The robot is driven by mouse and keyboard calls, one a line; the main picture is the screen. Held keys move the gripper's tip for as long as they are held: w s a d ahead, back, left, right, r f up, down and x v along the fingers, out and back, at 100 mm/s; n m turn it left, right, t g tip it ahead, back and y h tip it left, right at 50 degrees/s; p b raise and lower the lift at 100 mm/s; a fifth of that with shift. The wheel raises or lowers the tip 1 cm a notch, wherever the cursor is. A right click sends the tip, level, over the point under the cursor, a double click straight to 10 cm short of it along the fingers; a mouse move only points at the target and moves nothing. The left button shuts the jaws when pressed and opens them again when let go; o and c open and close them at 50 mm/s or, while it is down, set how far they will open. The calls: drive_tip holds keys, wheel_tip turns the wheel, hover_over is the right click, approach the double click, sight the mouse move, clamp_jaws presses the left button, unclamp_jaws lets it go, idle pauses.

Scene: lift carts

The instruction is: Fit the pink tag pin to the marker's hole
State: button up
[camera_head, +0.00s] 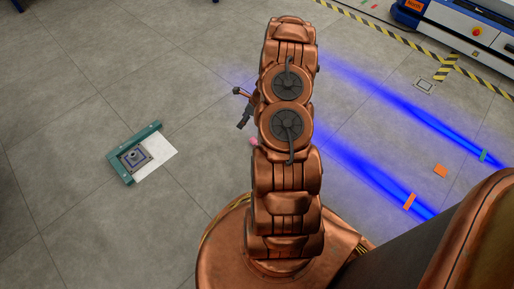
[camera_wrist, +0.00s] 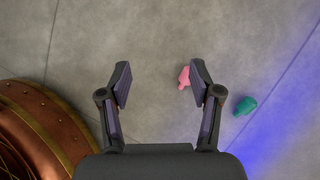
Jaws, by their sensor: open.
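The pink tag pin (camera_wrist: 184,77) lies on the grey floor in the wrist view, just inside the tip of my gripper's right finger, which is close to it in the picture. A small pink bit of it (camera_head: 254,141) shows at the left edge of my arm in the head view. My gripper (camera_wrist: 160,72) is open, with nothing held between its fingers. In the head view, my gripper (camera_head: 243,106) is partly hidden by my arm. The marker (camera_head: 134,157), a square plate with a dark centre, lies on the floor at the left, apart from my gripper.
A green pin (camera_wrist: 245,106) lies right of my gripper in the wrist view. A teal corner bracket (camera_head: 120,169) borders the marker, beside a white sheet (camera_head: 160,162). Orange pieces (camera_head: 440,170) lie at the right. A blue-and-white cart (camera_head: 470,25) stands at the top right.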

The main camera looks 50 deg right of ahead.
drive_tip(key=s+d+f+m+b, duration=0.1)
drive_tip(key=d+f, duration=0.1)
drive_tip(key=f, duration=0.2)
drive_tip(key=s+d+f+m, duration=0.2)
drive_tip(key=f, duration=0.2)
drive_tip(key=s+d+f+m+h+b, duration=0.1)
drive_tip(key=d+f, duration=0.1)
drive_tip(key=f, duration=0.3)
drive_tip(key=shift+s+m+b, duration=0.3)
drive_tip(key=shift+s, duration=0.05)
drive_tip(key=shift+w+b+x, duration=0.2)
drive_tip(key=shift+b+x, duration=0.75)
drive_tip(key=shift+x, duration=0.6)
drive_tip(key=shift+w+b+x, duration=0.2)
drive_tip(key=shift+b+x, duration=0.7)
drive_tip(key=shift+x, duration=0.7)
drive_tip(key=shift+r, duration=0.2)
drive_tip(key=shift+c, duration=0.2)
clamp_jaws()
